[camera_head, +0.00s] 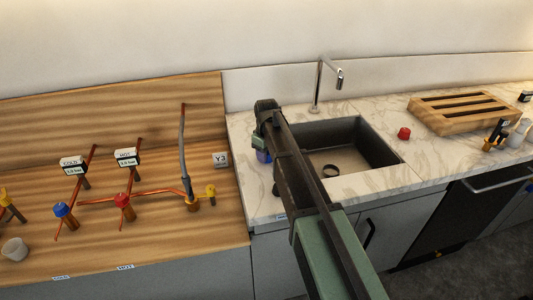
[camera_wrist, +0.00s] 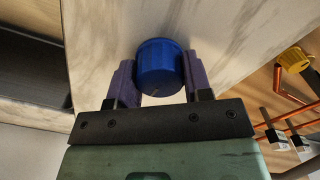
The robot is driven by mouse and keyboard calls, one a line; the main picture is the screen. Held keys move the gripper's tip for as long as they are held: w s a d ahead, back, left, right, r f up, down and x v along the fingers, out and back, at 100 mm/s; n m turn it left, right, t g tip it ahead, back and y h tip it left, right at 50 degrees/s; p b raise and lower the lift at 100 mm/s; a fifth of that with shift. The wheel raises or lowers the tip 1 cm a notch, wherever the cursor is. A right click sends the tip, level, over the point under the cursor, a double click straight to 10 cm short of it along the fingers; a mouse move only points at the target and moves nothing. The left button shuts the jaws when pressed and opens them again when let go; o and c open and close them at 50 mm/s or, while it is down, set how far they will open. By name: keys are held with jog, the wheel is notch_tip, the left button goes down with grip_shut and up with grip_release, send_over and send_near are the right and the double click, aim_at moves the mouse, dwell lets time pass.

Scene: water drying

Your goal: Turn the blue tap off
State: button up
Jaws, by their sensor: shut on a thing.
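A blue round ribbed tap knob (camera_wrist: 160,66) sits on the marble counter left of the sink. My gripper (camera_wrist: 159,82) has its two purple fingers on either side of the knob, shut on it. In the head view the knob (camera_head: 263,156) shows only in part beneath my gripper (camera_head: 262,148), by the sink's left edge; my arm hides the rest. Another blue tap knob (camera_head: 60,209) is on the copper pipes at the left, under a COLD gauge, apart from my gripper.
Copper pipes with a red tap (camera_head: 122,200) and a yellow tap (camera_head: 210,191) stand left.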

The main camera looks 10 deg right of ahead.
jog(key=shift+n, duration=0.3)
jog(key=o, duration=0.9)
jog(key=shift+r, duration=0.1)
notch_tip(320, 180, up, 11)
jog(key=p, duration=1.1)
jog(key=shift+f, duration=0.2)
